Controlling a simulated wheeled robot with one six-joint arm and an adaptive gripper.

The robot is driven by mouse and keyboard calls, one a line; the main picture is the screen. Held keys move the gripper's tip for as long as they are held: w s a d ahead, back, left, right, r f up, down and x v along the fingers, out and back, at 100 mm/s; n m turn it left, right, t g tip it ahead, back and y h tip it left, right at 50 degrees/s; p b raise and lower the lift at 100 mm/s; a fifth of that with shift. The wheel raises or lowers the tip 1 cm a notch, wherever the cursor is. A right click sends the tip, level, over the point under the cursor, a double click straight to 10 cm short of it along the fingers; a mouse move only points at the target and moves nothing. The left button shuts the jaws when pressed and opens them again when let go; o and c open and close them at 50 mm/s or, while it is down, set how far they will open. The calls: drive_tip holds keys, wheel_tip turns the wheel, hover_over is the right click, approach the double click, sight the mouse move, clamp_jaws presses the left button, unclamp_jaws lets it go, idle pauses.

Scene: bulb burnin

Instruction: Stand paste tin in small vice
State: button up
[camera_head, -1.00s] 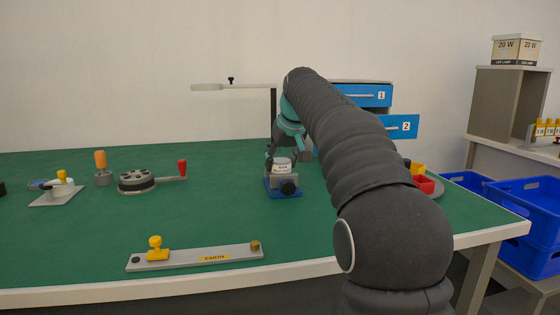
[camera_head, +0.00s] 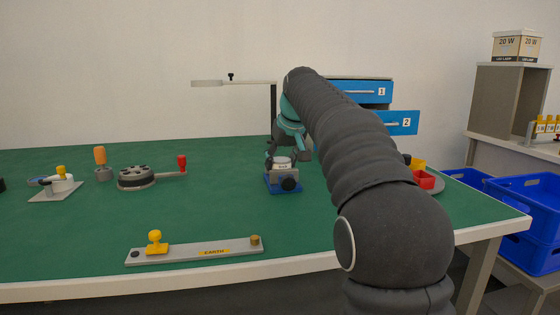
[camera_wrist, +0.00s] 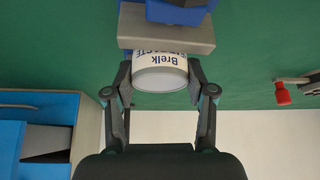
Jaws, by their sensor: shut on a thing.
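The paste tin (camera_head: 283,163) is a small white tin with a dark-lettered label and a grey end. In the wrist view the tin (camera_wrist: 160,72) sits between the two fingers of my gripper (camera_wrist: 160,88), which is shut on it. The small vice (camera_head: 284,184) has a blue base, grey jaws and a dark round knob facing the head camera. The tin is upright, with its lower part hidden behind the front grey jaw. In the wrist view the vice (camera_wrist: 170,37) overlaps the label. I cannot tell whether the tin touches the vice floor.
A grey EARTH bar (camera_head: 200,251) lies at the front. A round device with a red-handled crank (camera_head: 138,178) stands left of the vice. A blue drawer unit (camera_head: 400,123) is behind my arm. Green bench around the vice is clear.

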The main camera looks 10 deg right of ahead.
drive_tip(key=shift+f+b, duration=0.5)
drive_tip(key=shift+f, duration=0.25)
idle(0.8)
idle(0.4)
drive_tip(key=o, duration=1.4)
drive_tip(key=v, duration=1.2)
drive_tip(key=shift+s+a, duration=0.1)
